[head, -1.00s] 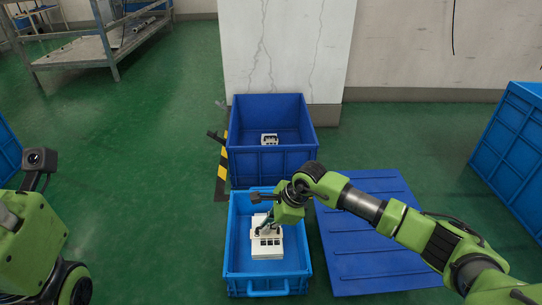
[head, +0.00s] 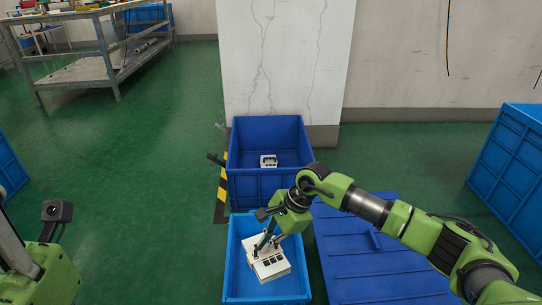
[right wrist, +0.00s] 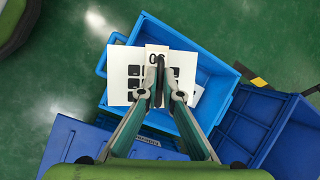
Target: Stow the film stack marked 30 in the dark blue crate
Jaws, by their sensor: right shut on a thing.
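The film stack marked 30 (head: 258,245) is white with black key squares. It shows in the right wrist view (right wrist: 122,68) with its number tab between the fingertips. My right gripper (head: 267,240) is shut on it, over the light blue crate (head: 232,275); I cannot tell its exact height. Another white piece (right wrist: 198,94) shows partly behind it in the right wrist view. The dark blue crate (head: 272,188) stands just behind the light blue one, open, with a white keypad piece (head: 268,160) inside. It also shows in the right wrist view (right wrist: 283,125). My left gripper is out of view.
A flat blue panel (head: 370,265) lies right of the light blue crate. A white pillar (head: 283,65) stands behind the dark blue crate. A black-and-yellow strip (head: 221,200) is at its left. More blue crates (head: 510,155) stand far right. Green floor is open at left.

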